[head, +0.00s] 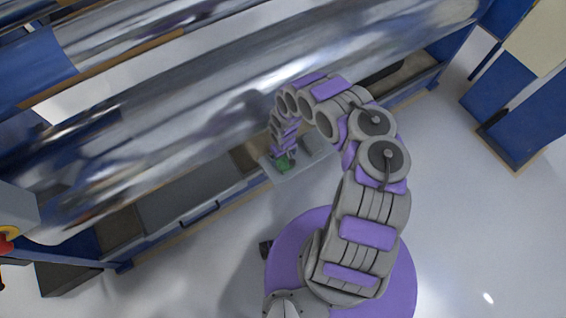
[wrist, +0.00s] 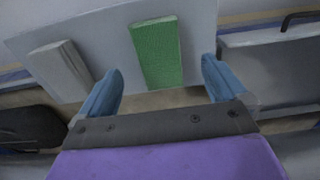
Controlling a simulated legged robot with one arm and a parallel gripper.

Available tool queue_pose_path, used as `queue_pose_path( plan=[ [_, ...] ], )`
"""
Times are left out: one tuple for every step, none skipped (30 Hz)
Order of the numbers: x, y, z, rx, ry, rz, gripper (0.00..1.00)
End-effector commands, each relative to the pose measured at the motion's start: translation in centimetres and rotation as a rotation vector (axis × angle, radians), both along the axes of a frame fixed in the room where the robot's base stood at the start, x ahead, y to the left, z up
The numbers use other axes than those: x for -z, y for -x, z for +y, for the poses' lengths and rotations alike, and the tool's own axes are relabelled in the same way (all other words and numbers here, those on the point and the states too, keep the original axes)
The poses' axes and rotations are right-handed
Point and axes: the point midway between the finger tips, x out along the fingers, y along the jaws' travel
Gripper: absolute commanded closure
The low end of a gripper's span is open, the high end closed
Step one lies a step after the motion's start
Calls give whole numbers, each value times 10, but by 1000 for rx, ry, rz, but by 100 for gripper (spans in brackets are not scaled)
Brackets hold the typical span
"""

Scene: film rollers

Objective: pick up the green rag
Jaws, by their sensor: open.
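The green rag (wrist: 157,54) lies flat on a light grey tray (wrist: 105,35), a folded rectangle in the wrist view. In the head view a small part of the green rag (head: 283,162) shows at the end of my arm; the rest is hidden. My gripper (wrist: 160,85) is open, with one blue finger on each side of the rag's near end in the picture. I see no contact between the fingers and the rag.
A grey block-like item (wrist: 62,68) lies on the tray left of the rag. Large shiny rollers (head: 250,85) run across the machine behind the tray. A blue cabinet (head: 520,110) stands at the right. The floor at the lower left (head: 190,275) is clear.

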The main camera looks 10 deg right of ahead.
Motion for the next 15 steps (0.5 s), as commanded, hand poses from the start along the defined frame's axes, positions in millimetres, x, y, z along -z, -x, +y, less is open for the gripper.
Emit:
queue_pose_path(
  plan=[
    [11,-1,0,0,-1,0,1],
    [15,-2,0,1,-1,1,1],
    [21,-4,0,1,-1,0,1],
    [25,-6,-1,2,-1,-1,1],
    [29,-8,-1,1,-1,-2,1],
    [34,-7,-1,2,0,-1,1],
    [37,-7,-1,2,-1,-2,1],
    [40,-7,-1,1,-1,-2,1],
    [42,-7,-1,1,-1,-2,1],
    [44,-7,-1,1,-1,-2,1],
    [44,-7,-1,1,0,-2,1],
    [45,-7,-1,1,0,-2,1],
    [45,-7,-1,1,0,-2,1],
    [45,-7,-1,1,0,-2,1],
    [44,-7,-2,1,0,-2,1]
  ],
)
